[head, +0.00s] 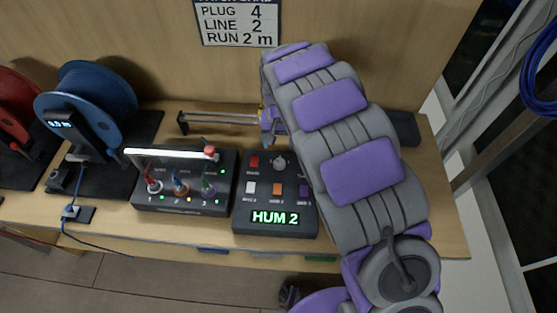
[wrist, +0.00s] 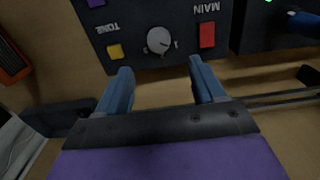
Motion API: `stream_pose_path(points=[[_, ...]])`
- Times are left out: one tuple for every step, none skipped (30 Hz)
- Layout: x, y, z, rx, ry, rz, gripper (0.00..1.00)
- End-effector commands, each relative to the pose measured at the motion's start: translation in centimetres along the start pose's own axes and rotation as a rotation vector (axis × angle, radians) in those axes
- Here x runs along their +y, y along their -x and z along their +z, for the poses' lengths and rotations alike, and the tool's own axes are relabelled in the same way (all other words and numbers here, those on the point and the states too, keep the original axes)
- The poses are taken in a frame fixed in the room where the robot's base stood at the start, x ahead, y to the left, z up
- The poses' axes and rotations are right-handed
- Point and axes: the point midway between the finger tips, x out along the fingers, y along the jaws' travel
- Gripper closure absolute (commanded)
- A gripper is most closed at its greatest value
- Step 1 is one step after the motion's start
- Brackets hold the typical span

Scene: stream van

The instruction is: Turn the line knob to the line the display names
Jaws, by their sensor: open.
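A grey round knob (wrist: 159,41) sits on the dark control box between a red MAIN button and a yellow TONE button. It also shows in the head view (head: 279,163), at the top of the box. The box's display (head: 275,218) reads HUM 2 in green. A sign (head: 238,22) on the back board reads PLUG 4, LINE 2, RUN 2 m. My gripper (wrist: 158,72) is open and empty, with its two blue fingers apart, one to each side of the knob in the picture and short of it. The knob's exact setting is too small to read.
A second dark box (head: 185,182) with several plugs and a lit white bar stands left of the control box. Blue (head: 88,103) and red (head: 14,105) reels stand further left. A metal rail (head: 220,118) lies behind the boxes. My arm covers the bench to the right.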

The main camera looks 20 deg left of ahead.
Motion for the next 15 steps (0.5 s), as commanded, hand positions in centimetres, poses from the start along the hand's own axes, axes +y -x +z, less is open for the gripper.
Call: stream_pose_path(points=[[0.1, -1.3, 0.1, -0.004, -0.001, 0.001, 0.32], [0.1, -1.9, 0.1, -0.003, -0.001, 0.0, 0.32], [0.0, -2.7, 0.0, -0.001, -0.001, 0.0, 0.32], [0.0, -3.3, 0.0, -0.002, -0.001, 0.001, 0.32], [0.0, -3.9, 0.0, -0.002, 0.0, 0.001, 0.32], [-0.1, -4.6, 0.0, -0.002, 0.0, 0.002, 0.32], [-0.1, -5.2, 0.0, -0.002, 0.0, 0.002, 0.32], [-0.2, -5.8, 0.0, -0.001, 0.0, 0.003, 0.32], [-0.3, -6.5, -0.1, 0.0, 0.0, 0.003, 0.32], [-0.3, -7.0, -0.1, 0.0, 0.0, 0.003, 0.32], [-0.3, -7.5, -0.1, 0.0, 0.0, 0.004, 0.32], [-0.3, -8.1, -0.1, 0.0, 0.0, 0.004, 0.32], [-0.3, -8.5, -0.1, 0.0, 0.0, 0.004, 0.32], [-0.3, -8.9, -0.1, -0.001, 0.0, 0.004, 0.32], [-0.3, -9.3, -0.1, -0.001, 0.0, 0.004, 0.32]])
